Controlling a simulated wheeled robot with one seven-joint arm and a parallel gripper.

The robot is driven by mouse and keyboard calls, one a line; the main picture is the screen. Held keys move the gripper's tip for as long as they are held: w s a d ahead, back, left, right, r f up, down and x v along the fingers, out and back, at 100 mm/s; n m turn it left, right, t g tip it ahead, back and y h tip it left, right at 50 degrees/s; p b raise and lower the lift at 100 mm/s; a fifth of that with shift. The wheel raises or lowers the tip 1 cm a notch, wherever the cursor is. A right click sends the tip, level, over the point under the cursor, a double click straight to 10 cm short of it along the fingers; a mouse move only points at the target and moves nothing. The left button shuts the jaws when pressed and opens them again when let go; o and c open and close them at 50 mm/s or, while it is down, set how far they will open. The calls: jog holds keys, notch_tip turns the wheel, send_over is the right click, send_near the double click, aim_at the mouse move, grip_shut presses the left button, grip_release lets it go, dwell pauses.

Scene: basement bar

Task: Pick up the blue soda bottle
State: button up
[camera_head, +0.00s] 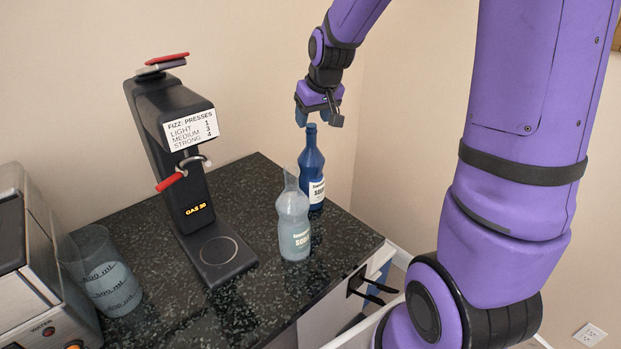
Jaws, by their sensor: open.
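The blue soda bottle (311,165) stands upright on the dark speckled counter (345,237), towards its back right corner. It is dark blue with a white label, and a paler bottle in front hides a little of its lower left side. My gripper (318,119) is open, pointing down at the top of the blue bottle's neck. Its fingers appear near the bottle's mouth; I cannot tell whether they touch it or are around it.
A pale translucent soda bottle (293,224) stands just in front of the blue one. A black soda maker (190,200) stands to the left. A measuring jug (108,285) and a metal appliance (25,260) are at the far left. Walls rise behind the counter.

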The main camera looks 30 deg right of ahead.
aim_at(313, 126)
jog(key=shift+s+x, duration=0.1)
jog(key=shift+x, duration=1.2)
jog(key=shift+s+x, duration=0.15)
jog(key=shift+x, duration=1.2)
jog(key=shift+d+f, duration=0.1)
grip_shut()
